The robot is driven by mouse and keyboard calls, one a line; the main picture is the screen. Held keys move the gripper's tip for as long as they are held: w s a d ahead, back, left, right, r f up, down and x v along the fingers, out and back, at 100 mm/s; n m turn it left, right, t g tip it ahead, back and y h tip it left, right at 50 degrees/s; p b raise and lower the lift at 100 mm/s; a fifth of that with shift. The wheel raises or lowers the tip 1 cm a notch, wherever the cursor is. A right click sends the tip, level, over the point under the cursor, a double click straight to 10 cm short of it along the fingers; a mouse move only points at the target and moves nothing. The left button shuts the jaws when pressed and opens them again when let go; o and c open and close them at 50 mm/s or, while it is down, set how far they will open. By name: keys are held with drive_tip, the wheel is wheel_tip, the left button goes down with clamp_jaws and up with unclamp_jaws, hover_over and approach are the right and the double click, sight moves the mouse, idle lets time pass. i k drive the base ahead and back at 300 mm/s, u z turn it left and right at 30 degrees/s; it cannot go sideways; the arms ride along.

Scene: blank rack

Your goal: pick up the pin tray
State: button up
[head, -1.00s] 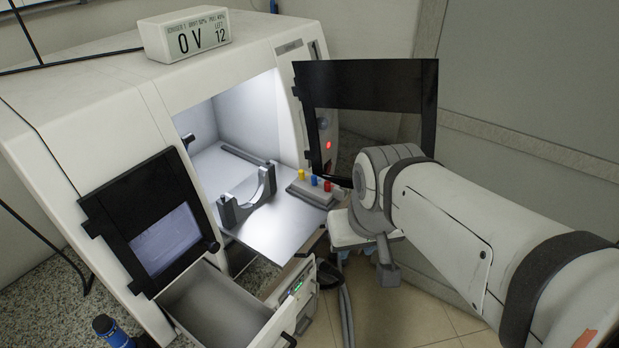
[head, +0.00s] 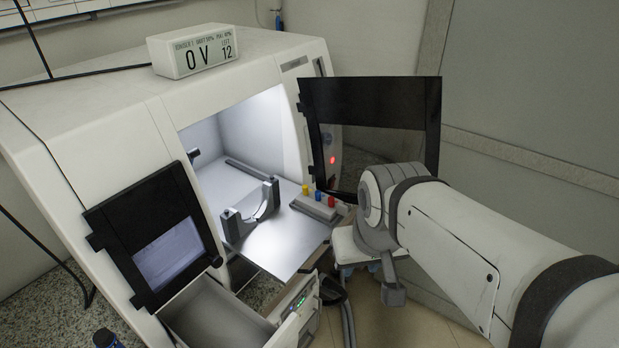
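The pin tray is most likely the small grey block (head: 316,209) with a yellow, a blue and a red pin standing in it. It sits at the right end of the pulled-out metal shelf of the white machine, below the right door. My arm reaches in from the right, and its grey joint is close to the right of the block. My gripper cannot be made out in the head view, so whether it is open or shut does not show. The block looks uncovered, with nothing visibly holding it.
A grey U-shaped cradle (head: 252,213) stands on the shelf (head: 285,245) left of the block. Black-framed doors stand open at left (head: 150,240) and right (head: 375,115). An open drawer (head: 215,318) juts out below. A display box (head: 193,52) sits on top of the machine (head: 90,110).

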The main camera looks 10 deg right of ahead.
sight(321, 210)
drive_tip(key=u, duration=2.5)
drive_tip(key=k, duration=2)
drive_tip(key=z, duration=1.45)
drive_tip(key=i, duration=1)
drive_tip(key=z, duration=0.05)
